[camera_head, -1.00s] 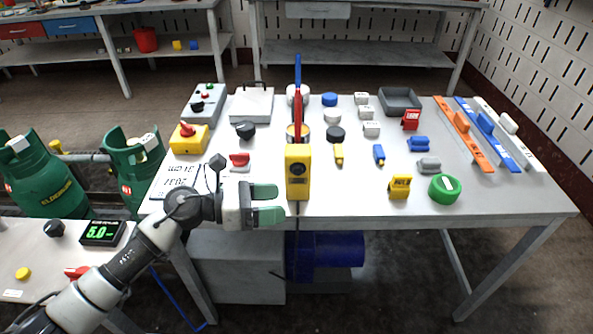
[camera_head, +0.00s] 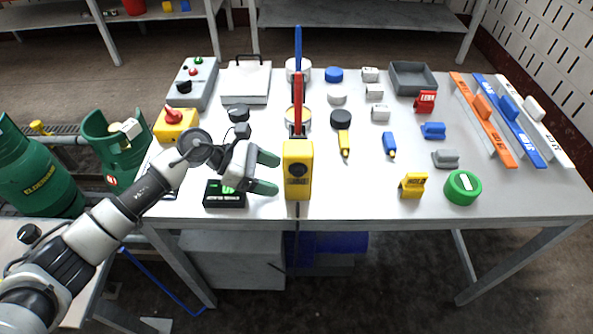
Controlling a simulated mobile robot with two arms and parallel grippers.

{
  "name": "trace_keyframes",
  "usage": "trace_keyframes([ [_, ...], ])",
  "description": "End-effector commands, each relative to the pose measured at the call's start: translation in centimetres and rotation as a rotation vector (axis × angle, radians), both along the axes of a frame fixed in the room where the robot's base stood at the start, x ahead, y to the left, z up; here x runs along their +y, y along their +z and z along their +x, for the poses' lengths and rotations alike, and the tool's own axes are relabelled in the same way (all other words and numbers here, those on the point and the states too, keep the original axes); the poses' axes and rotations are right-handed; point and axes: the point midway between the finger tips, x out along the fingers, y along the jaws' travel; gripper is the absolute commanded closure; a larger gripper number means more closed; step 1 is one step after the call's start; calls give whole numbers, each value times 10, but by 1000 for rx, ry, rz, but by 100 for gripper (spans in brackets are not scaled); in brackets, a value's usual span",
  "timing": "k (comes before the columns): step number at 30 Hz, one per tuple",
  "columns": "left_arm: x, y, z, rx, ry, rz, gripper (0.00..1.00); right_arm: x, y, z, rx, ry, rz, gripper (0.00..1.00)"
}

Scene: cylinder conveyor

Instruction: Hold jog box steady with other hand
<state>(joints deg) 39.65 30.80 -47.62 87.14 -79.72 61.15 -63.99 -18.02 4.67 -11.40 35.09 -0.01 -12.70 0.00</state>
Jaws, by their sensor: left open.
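The yellow jog box (camera_head: 298,170) stands upright near the front edge of the main table, with a round black button on its face and a dark cable hanging below. My left gripper (camera_head: 268,173) is just left of it, with two green fingertips spread apart and pointing right towards its side. The gripper is open and empty. I see no clear contact with the box, though the gap is small. My right gripper is not in view.
A black display box (camera_head: 225,196) lies below my left gripper. Behind the jog box stand upright red (camera_head: 298,100) and blue (camera_head: 298,45) handled tools. A yellow block (camera_head: 413,186) and a green roll (camera_head: 462,188) are to the right. The table front between is clear.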

Motion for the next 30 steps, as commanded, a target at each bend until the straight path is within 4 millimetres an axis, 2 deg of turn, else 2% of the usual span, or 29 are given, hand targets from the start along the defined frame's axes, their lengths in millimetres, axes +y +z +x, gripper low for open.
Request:
trace_keyframes([
  [3,-17,-9,-1,1,-2,-1,30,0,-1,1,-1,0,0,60],
  [6,-29,-19,0,-1,-2,-2,30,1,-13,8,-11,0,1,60],
  [12,-45,-27,0,0,0,-1,30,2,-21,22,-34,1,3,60],
  [25,-51,-28,0,0,1,0,30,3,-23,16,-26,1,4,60],
  [30,-51,-28,0,0,1,0,54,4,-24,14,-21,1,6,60],
])
